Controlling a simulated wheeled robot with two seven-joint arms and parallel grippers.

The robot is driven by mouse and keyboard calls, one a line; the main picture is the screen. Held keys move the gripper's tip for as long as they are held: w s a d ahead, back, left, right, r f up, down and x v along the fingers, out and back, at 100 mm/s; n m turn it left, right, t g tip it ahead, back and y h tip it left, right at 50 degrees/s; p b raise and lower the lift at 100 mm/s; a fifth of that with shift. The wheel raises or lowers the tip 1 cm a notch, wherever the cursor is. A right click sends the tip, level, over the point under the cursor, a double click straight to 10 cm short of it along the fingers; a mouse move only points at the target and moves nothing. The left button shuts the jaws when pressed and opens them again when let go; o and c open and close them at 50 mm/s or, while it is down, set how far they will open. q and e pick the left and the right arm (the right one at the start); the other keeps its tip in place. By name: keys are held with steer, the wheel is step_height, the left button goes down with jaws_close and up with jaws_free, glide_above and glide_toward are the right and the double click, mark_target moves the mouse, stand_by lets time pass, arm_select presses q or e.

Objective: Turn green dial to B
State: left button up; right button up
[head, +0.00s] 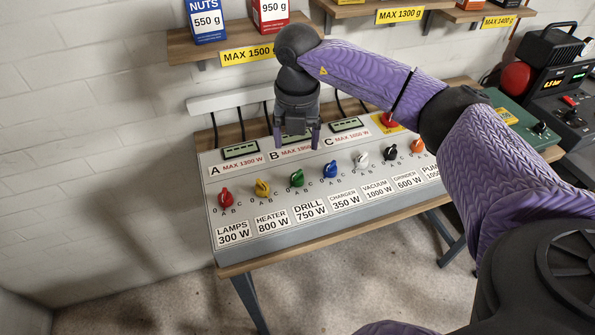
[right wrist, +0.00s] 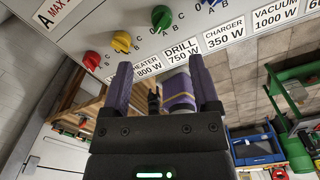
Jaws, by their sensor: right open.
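The green dial (head: 297,178) sits on the sloped grey control panel (head: 225,247), above the DRILL 750 W label (head: 307,214), with position letters around it. It also shows near the top edge of the right wrist view (right wrist: 160,17). Which letter it points at is too small to tell. My right gripper (head: 297,139) is open and empty over the panel's upper part, above the green dial in the picture and apart from it. In the right wrist view its two fingers (right wrist: 160,75) are spread, with the dial beyond their tips. My left gripper is not in view.
The yellow dial (head: 262,187) and blue dial (head: 330,169) flank the green one closely. A red dial (head: 226,198) is farther left; white, black and orange dials are to the right. A red button (head: 389,119) is at the panel's back. A shelf (head: 190,49) with boxes hangs above.

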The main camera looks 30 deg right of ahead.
mark_target(297, 173)
step_height(297, 173, down, 10)
steer(key=shift+d+r+b, duration=0.1)
steer(key=shift+r+b, duration=0.05)
steer(key=shift+b, duration=0.9)
jaws_close()
